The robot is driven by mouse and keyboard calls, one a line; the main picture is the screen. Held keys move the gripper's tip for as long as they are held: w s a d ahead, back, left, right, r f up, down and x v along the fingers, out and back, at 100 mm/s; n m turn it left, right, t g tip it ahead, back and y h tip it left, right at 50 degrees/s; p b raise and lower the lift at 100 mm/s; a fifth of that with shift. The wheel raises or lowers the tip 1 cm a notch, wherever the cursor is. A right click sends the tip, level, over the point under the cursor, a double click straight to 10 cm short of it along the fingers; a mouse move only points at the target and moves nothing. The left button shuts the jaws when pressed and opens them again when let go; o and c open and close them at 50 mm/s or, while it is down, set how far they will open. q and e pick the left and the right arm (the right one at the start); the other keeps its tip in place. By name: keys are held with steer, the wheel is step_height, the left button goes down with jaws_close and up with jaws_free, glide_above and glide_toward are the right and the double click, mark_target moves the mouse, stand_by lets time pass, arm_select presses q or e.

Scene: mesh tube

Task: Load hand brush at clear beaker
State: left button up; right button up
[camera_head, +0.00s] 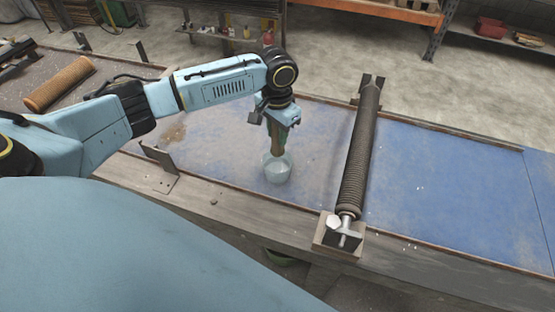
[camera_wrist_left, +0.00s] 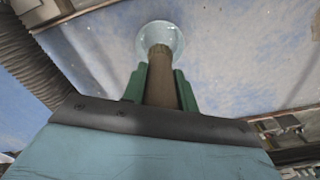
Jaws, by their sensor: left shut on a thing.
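The clear beaker (camera_head: 278,170) stands upright on the blue table top, left of the long roller. My left gripper (camera_head: 280,122) is above the beaker and points down. It is shut on the hand brush (camera_head: 276,140), a brown upright piece whose lower end is at the beaker's mouth. In the left wrist view the brush (camera_wrist_left: 160,75) sits between the green fingers, and the beaker (camera_wrist_left: 168,34) shows around its far end. I cannot tell how deep the brush end is in the beaker. My right gripper is not in view.
A dark ribbed roller (camera_head: 358,165) lies across the table on a metal bracket, right of the beaker. A metal bracket (camera_head: 160,165) stands at the front edge to the left. A tan mesh tube (camera_head: 60,83) lies far left. The blue surface (camera_head: 450,190) at right is clear.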

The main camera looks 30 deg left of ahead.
arm_select(q)
steer(key=shift+r, duration=0.15)
steer(key=shift+r, duration=1.9)
steer(key=s+d+f+n+b, duration=0.2)
steer(key=s+d+f+b, duration=0.3)
steer(key=b, duration=1.3)
steer(key=d+f, duration=0.4)
steer(key=shift+f+n, duration=0.35)
steer(key=shift+n, duration=0.05)
steer(key=shift+s+a, duration=0.1)
steer(key=shift+a, duration=0.05)
